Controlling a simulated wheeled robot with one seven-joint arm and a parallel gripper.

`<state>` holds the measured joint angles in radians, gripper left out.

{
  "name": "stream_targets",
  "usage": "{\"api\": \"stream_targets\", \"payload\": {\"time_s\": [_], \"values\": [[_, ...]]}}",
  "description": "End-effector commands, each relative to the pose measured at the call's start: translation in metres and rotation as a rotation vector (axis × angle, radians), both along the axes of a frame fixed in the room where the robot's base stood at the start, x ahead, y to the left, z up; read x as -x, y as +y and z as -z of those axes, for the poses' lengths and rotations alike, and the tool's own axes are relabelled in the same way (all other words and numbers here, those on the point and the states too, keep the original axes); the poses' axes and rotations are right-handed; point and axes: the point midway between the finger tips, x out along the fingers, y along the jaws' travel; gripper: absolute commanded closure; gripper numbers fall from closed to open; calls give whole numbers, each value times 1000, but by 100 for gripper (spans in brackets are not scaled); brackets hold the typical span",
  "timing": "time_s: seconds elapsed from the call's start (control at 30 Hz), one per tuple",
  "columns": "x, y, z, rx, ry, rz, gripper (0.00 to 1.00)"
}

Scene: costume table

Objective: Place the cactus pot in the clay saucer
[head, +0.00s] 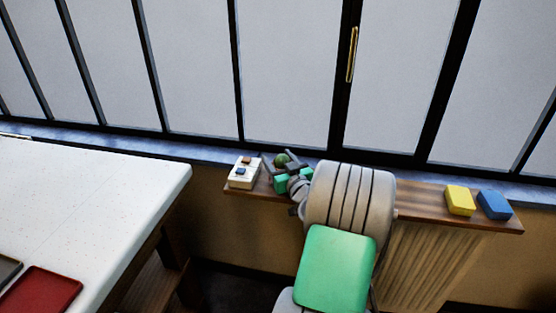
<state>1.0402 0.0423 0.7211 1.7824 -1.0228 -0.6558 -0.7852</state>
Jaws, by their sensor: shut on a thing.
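The cactus (282,159), a small round green shape, shows at the far side of my gripper over the left part of the wooden shelf. My gripper (279,165) is shut on the cactus pot, with its dark fingers on either side of it. The pot itself is mostly hidden by the fingers and the green parts of my wrist. I cannot tell whether the pot touches the shelf. I cannot make out the clay saucer in this view; my arm covers the middle of the shelf.
The narrow wooden shelf (420,198) runs below the window, above a radiator (428,262). A white box (243,173) with small brown and blue pieces stands close left of my gripper. A yellow block (460,200) and a blue block (494,205) lie at right. A white table (90,205) holds a red tray (40,295).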

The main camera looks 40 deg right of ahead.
Motion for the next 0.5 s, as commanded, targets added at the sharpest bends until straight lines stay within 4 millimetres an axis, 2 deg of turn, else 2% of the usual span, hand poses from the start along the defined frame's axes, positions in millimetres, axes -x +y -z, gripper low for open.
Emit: {"api": "stream_targets", "payload": {"time_s": [0.03, 0.07, 0.3, 0.5], "values": [[0, 0, 2, 0, -1, 0, 88], [0, 0, 1, 0, 0, 0, 38], [0, 0, 1, 0, 0, 0, 18], [0, 0, 1, 0, 0, 0, 18]]}}
